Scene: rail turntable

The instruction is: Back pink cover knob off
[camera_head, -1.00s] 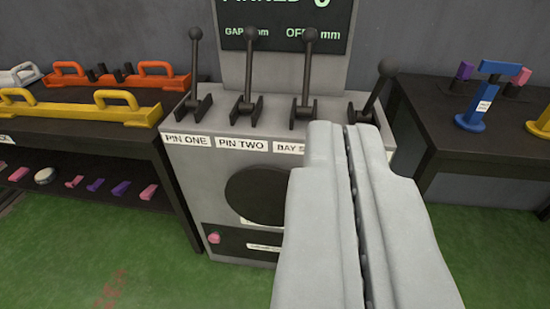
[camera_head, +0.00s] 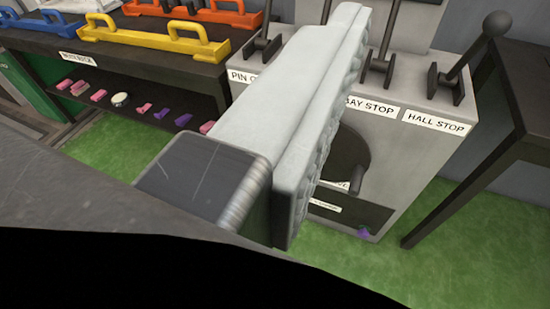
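The grey lever cabinet (camera_head: 405,150) stands ahead with a dark lower cover plate (camera_head: 350,215) on its front. A small purple knob (camera_head: 363,232) shows at the plate's lower right. The pink cover knob is not visible now; my gripper hides the plate's left part. My gripper (camera_head: 348,25) crosses the middle of the view, pointing up and right in front of the cabinet. One pale grey finger with a ridged edge shows. The other finger is not distinguishable, so the opening cannot be judged. Nothing is seen held.
Upright levers (camera_head: 380,60) stand on the cabinet top; the right lever (camera_head: 470,55) leans right. A dark round disc (camera_head: 345,150) with a handle (camera_head: 356,180) is above the plate. A dark table (camera_head: 490,150) stands right, a loaded rack (camera_head: 120,55) left. Green floor (camera_head: 460,225) is open.

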